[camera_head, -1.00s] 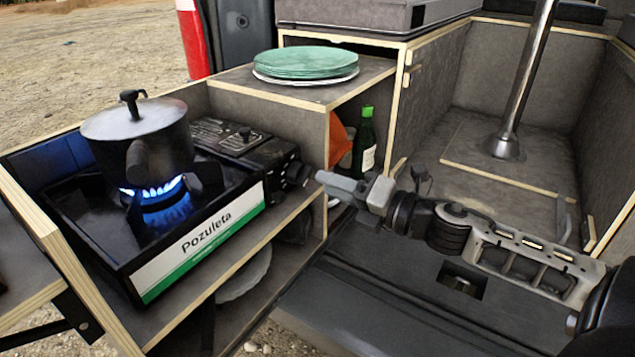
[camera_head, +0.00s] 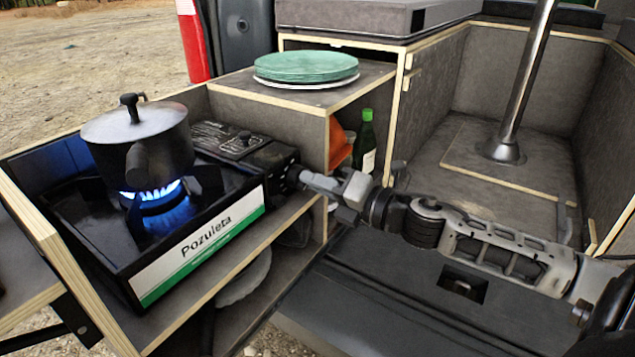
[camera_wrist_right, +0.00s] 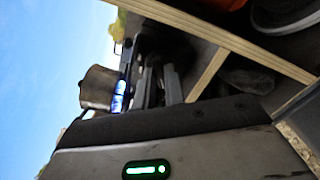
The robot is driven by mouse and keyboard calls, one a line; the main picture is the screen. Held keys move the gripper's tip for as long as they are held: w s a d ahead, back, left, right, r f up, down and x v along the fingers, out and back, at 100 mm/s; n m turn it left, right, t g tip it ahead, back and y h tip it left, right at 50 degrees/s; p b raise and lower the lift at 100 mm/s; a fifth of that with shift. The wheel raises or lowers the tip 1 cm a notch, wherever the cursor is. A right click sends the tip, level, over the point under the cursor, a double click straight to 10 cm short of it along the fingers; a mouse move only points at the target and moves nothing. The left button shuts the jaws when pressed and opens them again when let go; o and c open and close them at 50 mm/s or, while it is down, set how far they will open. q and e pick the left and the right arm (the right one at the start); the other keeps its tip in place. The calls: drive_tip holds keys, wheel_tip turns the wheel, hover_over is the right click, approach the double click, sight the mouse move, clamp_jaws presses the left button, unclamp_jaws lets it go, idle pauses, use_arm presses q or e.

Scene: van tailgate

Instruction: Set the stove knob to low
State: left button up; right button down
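The black camping stove (camera_head: 240,145) sits in the wooden pull-out box at the left, with a blue flame (camera_head: 160,205) burning under a lidded dark pot (camera_head: 140,140). Its dark knob (camera_head: 286,172) is on the stove's right end, largely covered by my right gripper. My right gripper (camera_head: 306,178) reaches in from the right, its fingertips at the knob. In the right wrist view the two fingers (camera_wrist_right: 162,84) point at the dark stove end with a narrow gap between them. Whether they grip the knob is hidden. My left gripper is not in view.
A wooden shelf (camera_head: 300,95) with green plates (camera_head: 306,63) stands behind the stove. A green bottle (camera_head: 364,142) and an orange item (camera_head: 338,145) are in the compartment close behind my right gripper. A metal post (camera_head: 520,85) rises at the right.

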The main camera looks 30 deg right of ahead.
use_arm(q)
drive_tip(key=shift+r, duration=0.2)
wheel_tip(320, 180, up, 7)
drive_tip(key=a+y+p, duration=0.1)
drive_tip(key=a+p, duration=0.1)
drive_tip(key=p, duration=1.3)
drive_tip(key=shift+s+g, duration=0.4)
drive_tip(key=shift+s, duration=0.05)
use_arm(e)
drive_tip(key=m, duration=1.7)
drive_tip(key=shift+f, duration=0.1)
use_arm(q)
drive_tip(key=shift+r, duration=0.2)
